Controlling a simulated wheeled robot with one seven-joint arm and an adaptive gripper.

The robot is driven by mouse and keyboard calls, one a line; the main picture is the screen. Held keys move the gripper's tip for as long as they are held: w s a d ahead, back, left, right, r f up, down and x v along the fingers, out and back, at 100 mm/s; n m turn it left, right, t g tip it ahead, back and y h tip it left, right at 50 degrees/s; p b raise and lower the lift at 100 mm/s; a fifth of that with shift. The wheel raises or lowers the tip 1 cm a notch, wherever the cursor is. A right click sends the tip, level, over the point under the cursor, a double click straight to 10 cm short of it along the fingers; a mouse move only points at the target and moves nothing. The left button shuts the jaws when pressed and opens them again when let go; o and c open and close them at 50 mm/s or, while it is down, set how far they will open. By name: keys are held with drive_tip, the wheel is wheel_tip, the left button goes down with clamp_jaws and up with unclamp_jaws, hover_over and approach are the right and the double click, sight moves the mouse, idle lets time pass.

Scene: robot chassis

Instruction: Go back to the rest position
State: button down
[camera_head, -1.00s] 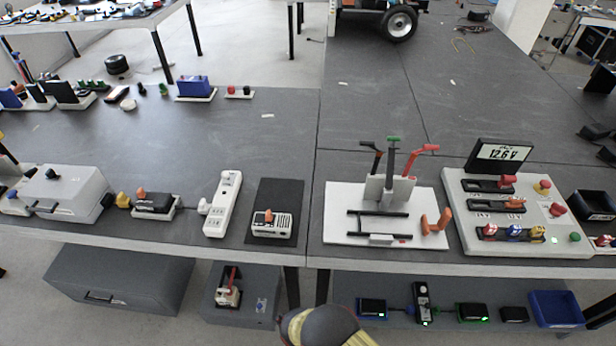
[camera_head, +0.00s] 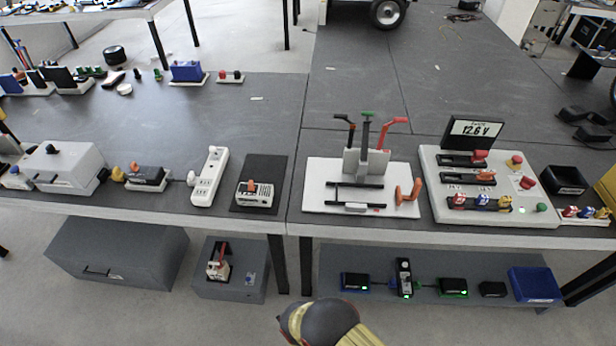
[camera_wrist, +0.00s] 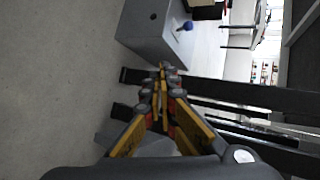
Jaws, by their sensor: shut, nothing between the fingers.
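My gripper shows in the wrist view (camera_wrist: 161,80), with its yellow and black fingers closed together and nothing between them. It points past the floor towards a grey box and dark table legs. In the head view my arm (camera_head: 325,318) shows at the bottom centre as a dark rounded part with yellow pieces, in front of the table and below its front edge. The fingertips are hidden in that view. My arm appears apart from the table.
The grey table (camera_head: 120,211) runs across the view, holding a white board with tools (camera_head: 320,200), a panel reading 12.6 V (camera_head: 500,215) and a power strip (camera_head: 209,176). Below are a lower shelf (camera_head: 335,262) and grey boxes (camera_head: 115,258). Floor in front is clear.

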drive_tip(key=s+d+f+n+g+h, duration=0.5)
drive_tip(key=s+d+f+n+g, duration=0.25)
drive_tip(key=s, duration=0.35)
drive_tip(key=w+d+r+n+g+h, duration=0.1)
drive_tip(key=w+r+n+g, duration=0.15)
drive_tip(key=r, duration=1.35)
drive_tip(key=w+d+r+n+g+h+b, duration=0.15)
drive_tip(key=w+r, duration=0.25)
drive_tip(key=r, duration=1.2)
drive_tip(key=w+d+r+n+g, duration=0.1)
drive_tip(key=w+r+n, duration=0.2)
drive_tip(key=r, duration=1.3)
drive_tip(key=s+d+r+t, duration=0.2)
drive_tip(key=d+r, duration=0.4)
drive_tip(key=r, duration=0.8)
drive_tip(key=s+d+r+m+t+b, duration=0.1)
drive_tip(key=s+d+r+t, duration=0.2)
drive_tip(key=r, duration=1.1)
drive_tip(key=s+d+r+m+t, duration=0.1)
drive_tip(key=s+d+r, duration=0.5)
drive_tip(key=r, duration=0.8)
drive_tip(key=d+t, duration=0.1)
drive_tip(key=d, duration=0.2)
drive_tip(key=shift+d+r+t+y, duration=0.15)
drive_tip(key=shift+d+t+y, duration=0.2)
